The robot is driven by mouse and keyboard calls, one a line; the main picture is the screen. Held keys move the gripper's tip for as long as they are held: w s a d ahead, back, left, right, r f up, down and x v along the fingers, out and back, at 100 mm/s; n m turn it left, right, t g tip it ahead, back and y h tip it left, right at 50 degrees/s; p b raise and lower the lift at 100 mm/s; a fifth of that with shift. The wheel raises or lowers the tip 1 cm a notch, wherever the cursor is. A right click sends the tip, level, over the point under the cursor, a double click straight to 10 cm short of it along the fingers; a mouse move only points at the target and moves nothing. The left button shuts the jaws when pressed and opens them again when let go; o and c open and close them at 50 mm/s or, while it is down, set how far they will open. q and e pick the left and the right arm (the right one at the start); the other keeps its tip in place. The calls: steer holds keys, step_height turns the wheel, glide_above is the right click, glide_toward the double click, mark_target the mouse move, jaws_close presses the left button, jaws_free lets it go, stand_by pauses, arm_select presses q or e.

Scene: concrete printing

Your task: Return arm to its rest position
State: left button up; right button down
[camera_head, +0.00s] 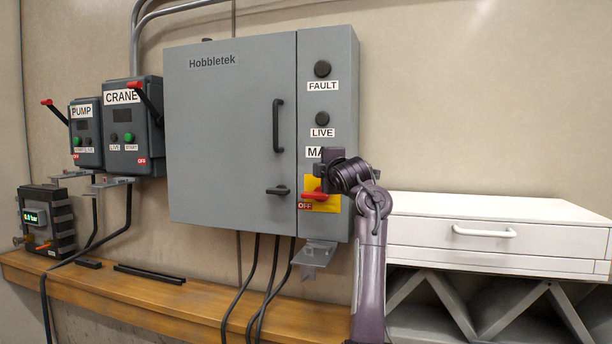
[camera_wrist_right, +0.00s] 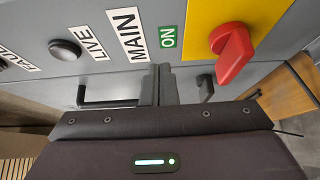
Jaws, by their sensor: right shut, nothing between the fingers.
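My right arm (camera_head: 371,260) reaches up from the bottom in the head view, in front of the right edge of the grey Hobbletek cabinet (camera_head: 220,150). My right gripper (camera_wrist_right: 167,78) is shut and empty, its two fingers together in front of the cabinet face. In the head view the dark hand (camera_head: 333,158) covers part of the MAIN label, just above the red rotary switch (camera_head: 313,195) on its yellow plate. The switch also shows in the wrist view (camera_wrist_right: 233,52), to the right of the fingers and apart from them. My left gripper is not in view.
PUMP (camera_head: 86,132) and CRANE (camera_head: 133,125) boxes with red-tipped levers hang at left. A wooden shelf (camera_head: 190,305) runs below, with cables hanging down to it. A white drawer unit (camera_head: 500,230) stands right of my arm. The wall above it is clear.

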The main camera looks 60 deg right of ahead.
steer(key=w+a+f+n+g+y, duration=0.1)
steer(key=w+a+f+y, duration=0.1)
steer(key=w+a+f, duration=0.5)
steer(key=w+a+f+y, duration=0.1)
steer(key=w+a+f, duration=0.5)
steer(key=f, duration=0.4)
steer(key=w+a+f+g+y, duration=0.2)
steer(key=a+f+y, duration=0.1)
steer(key=a+f, duration=1.45)
steer(key=s+a+f+m+g+y, duration=0.15)
steer(key=s+a+f, duration=0.25)
steer(key=a+f, duration=0.4)
steer(key=s+a+f+m+g+y, duration=0.1)
steer(key=s+a+f+m+y, duration=0.15)
steer(key=s+a+f, duration=0.45)
steer(key=s+a+f+m+g+y, duration=0.1)
steer(key=s+a+f+m+y, duration=0.15)
steer(key=s+a, duration=0.45)
steer(key=s+a+f+m+g+y, duration=0.1)
steer(key=s+a+f+g, duration=0.3)
steer(key=a, duration=0.6)
step_height(320, 180, down, 26)
steer(key=s, duration=0.2)
steer(key=s+d+f, duration=0.2)
steer(key=s+f, duration=0.8)
steer(key=s+d+f, duration=0.2)
steer(key=s+f, duration=0.8)
steer(key=shift+s+n, duration=0.2)
steer(key=shift+n, duration=0.15)
